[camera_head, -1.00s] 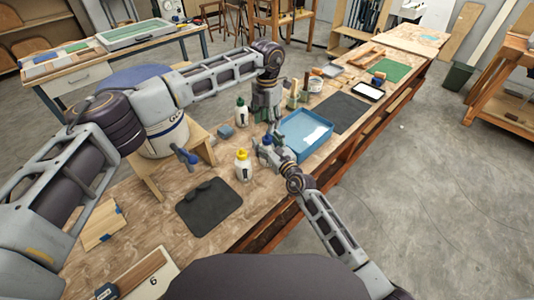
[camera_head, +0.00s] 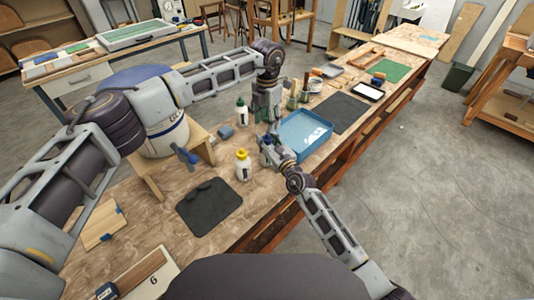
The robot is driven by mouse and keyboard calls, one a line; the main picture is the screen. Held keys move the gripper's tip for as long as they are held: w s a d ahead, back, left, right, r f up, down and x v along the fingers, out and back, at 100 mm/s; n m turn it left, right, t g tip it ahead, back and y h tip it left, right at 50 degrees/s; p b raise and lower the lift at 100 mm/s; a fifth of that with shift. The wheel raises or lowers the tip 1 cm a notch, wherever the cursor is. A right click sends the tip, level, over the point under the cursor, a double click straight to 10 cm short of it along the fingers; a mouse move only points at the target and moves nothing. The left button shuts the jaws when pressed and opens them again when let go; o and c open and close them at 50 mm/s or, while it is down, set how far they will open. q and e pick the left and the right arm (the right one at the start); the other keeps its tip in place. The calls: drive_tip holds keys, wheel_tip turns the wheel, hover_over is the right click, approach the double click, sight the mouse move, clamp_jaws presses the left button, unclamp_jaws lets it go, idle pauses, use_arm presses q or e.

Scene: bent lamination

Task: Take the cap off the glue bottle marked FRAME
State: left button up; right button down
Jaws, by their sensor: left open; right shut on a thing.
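My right gripper (camera_head: 271,152) is shut on a bottle with a blue cap (camera_head: 266,139), left of the blue tray. Most of this bottle is hidden by the gripper. My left gripper (camera_head: 268,124) is open, pointing down just above the blue cap. I cannot tell whether it touches the cap. A white bottle with a yellow cap (camera_head: 243,166) stands to the left, nearer me. A white bottle with a green cap (camera_head: 242,114) stands farther back, left of my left gripper. The bottle labels are too small to read, so I cannot tell which is marked FRAME.
A blue tray (camera_head: 322,146) lies right of the grippers. A dark mat (camera_head: 209,207) lies at the front, and a small blue block (camera_head: 225,132) sits left. Jars and brushes (camera_head: 299,98) stand behind the tray. Bare bench lies around the yellow-capped bottle.

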drive_tip(key=c, duration=1)
unclamp_jaws()
drive_tip(key=shift+s+f+g, duration=0.15)
drive_tip(key=shift+f+g, duration=0.15)
drive_tip(key=shift+f, duration=0.45)
drive_tip(key=shift+o, duration=0.5)
drive_tip(key=shift+r, duration=0.15)
drive_tip(key=shift+d+r, duration=0.1)
drive_tip(key=shift+r, duration=0.05)
drive_tip(key=v, duration=1.1)
drive_tip(key=shift+s+d+f, duration=0.15)
drive_tip(key=shift+s+f, duration=0.15)
